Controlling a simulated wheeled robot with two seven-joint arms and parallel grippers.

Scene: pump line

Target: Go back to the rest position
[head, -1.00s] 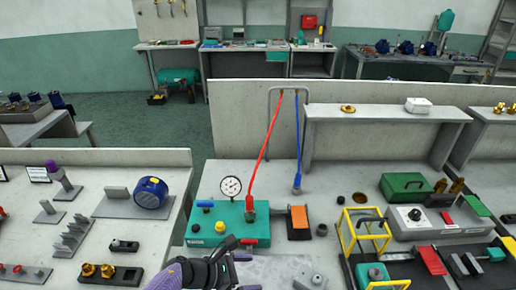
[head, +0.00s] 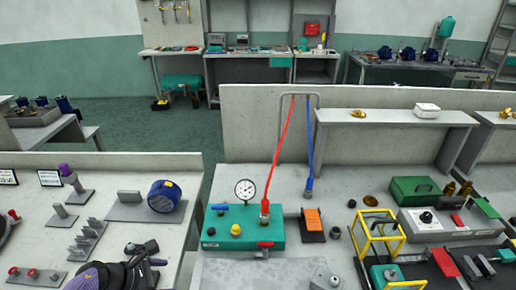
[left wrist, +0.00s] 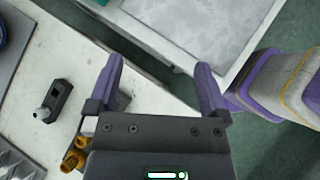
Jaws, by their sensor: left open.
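My left gripper (head: 150,256) is low in the head view, over the front right part of the left bench (head: 140,225). In the left wrist view its two purple fingers (left wrist: 160,75) stand wide apart with nothing between them. Below them are the bench's pale edge and a dark gap beside a grey plate (left wrist: 190,35). My right gripper is in neither view.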

